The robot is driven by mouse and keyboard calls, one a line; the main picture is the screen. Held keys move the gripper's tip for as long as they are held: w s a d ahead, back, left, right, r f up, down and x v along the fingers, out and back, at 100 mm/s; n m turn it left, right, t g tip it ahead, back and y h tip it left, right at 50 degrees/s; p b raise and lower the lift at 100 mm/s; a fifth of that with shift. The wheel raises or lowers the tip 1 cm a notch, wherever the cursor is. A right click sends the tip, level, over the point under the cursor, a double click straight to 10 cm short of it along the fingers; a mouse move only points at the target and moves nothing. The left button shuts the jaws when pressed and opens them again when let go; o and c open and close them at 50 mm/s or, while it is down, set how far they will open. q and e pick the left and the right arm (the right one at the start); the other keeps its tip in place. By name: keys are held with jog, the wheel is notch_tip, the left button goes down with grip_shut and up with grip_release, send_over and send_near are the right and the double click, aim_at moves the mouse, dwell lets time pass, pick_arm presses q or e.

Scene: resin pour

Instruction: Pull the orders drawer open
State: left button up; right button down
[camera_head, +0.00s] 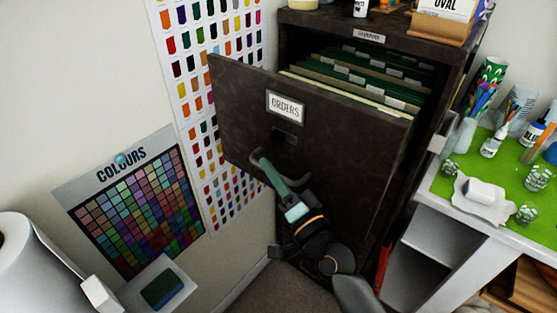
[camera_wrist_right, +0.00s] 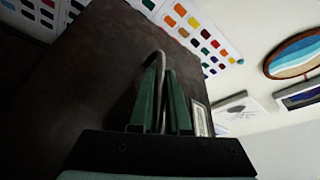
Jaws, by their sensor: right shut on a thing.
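The orders drawer (camera_head: 330,130) is a dark front with an "ORDERS" label (camera_head: 285,106). It stands pulled out of the dark cabinet (camera_head: 440,75), and green hanging folders (camera_head: 360,70) show inside it. My right gripper (camera_head: 262,162) is at the drawer's handle, below the label. In the right wrist view its two green fingers (camera_wrist_right: 162,95) are shut on the metal handle (camera_wrist_right: 154,60), in front of the drawer's dark face (camera_wrist_right: 95,75). Part of the handle is hidden by the fingers. My left gripper is not in view.
A colour chart (camera_head: 135,200) and a swatch poster (camera_head: 190,50) are on the wall at left. A white bench with a green mat (camera_head: 475,160) holding cups and bottles stands at right. A white roll (camera_head: 25,260) is at lower left. Boxes and bottles sit on the cabinet top.

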jog(key=shift+s+a, duration=0.2)
jog(key=shift+s, duration=0.1)
jog(key=c, duration=0.9)
grip_release()
jog(key=b+v, duration=0.2)
jog(key=v, duration=1)
jog(key=shift+s+d, duration=0.15)
jog(key=shift+s, duration=0.05)
jog(key=shift+f, duration=0.15)
jog(key=s+d+f+n+g+h+p, duration=0.1)
jog(key=s+d+f+n+g+h, duration=0.1)
jog(key=f, duration=0.6)
jog(key=s+d+f+n+g+h+p, duration=0.2)
jog(key=s+d+f+g+h, duration=0.1)
jog(key=s+d+f, duration=0.3)
jog(key=s+d+f+n+g+h+p, duration=0.2)
jog(key=s+d+f+h, duration=0.2)
jog(key=f, duration=0.7)
jog(key=shift+s+d+n+g+h, duration=0.15)
jog(key=shift+d+n, duration=0.05)
jog(key=shift+d, duration=0.25)
jog(key=shift+s+d+n+g+h, duration=0.1)
jog(key=shift+d+n+g+h, duration=0.1)
jog(key=shift+d, duration=0.25)
